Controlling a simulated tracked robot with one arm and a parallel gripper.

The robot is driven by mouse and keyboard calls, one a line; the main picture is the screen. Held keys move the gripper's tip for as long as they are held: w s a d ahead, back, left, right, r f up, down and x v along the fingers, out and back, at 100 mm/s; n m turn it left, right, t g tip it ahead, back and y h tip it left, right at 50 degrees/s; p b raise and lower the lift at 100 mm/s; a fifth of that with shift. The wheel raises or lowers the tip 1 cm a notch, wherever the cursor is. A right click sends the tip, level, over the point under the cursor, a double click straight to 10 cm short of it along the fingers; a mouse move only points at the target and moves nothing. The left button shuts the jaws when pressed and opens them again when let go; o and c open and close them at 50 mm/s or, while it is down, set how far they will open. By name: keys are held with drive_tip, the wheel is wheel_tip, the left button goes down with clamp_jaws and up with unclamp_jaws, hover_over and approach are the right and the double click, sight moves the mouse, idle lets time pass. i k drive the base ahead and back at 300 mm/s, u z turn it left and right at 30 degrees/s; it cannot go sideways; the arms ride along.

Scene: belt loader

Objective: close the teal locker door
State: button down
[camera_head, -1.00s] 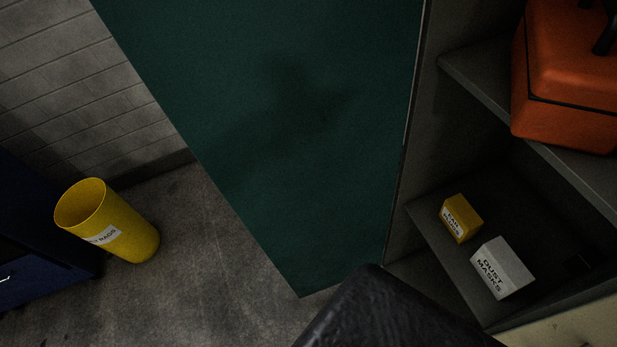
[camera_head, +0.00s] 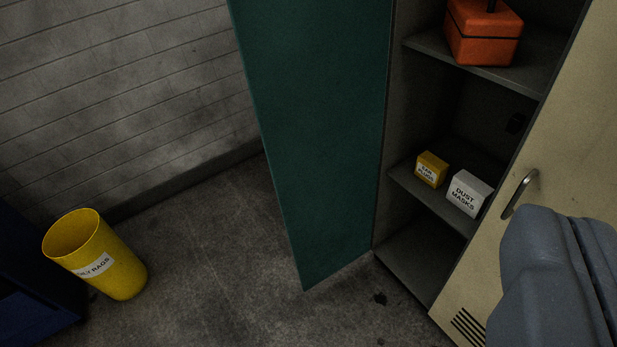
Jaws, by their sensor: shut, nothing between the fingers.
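The teal locker door (camera_head: 317,130) stands open in the middle of the view, swung out to the left of the locker opening. Its hinged edge runs down the locker's left side, and its free edge faces left. Its top is cut off by the picture. The open locker (camera_head: 406,235) shows its shelves to the right of the door. My gripper (camera_head: 580,225) is a large grey-blue shape close to the camera at the lower right, partly cut off. Its two halves lie together, shut and empty. It is well right of the teal door, apart from it in the picture, overlapping a cream door.
The cream locker door (camera_head: 565,130) with a metal handle (camera_head: 520,193) is at right. Shelves hold an orange case (camera_head: 482,42), a yellow box (camera_head: 431,170) and a white dust-mask box (camera_head: 468,194). A yellow bin (camera_head: 110,268) stands left beside a dark blue cabinet (camera_head: 35,310). Floor between is clear.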

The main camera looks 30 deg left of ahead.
sight(315, 71)
drive_tip(key=u, duration=0.15)
drive_tip(key=k, duration=0.15)
drive_tip(key=u, duration=1.8)
drive_tip(key=i, duration=3.75)
drive_tip(key=z, duration=2.2)
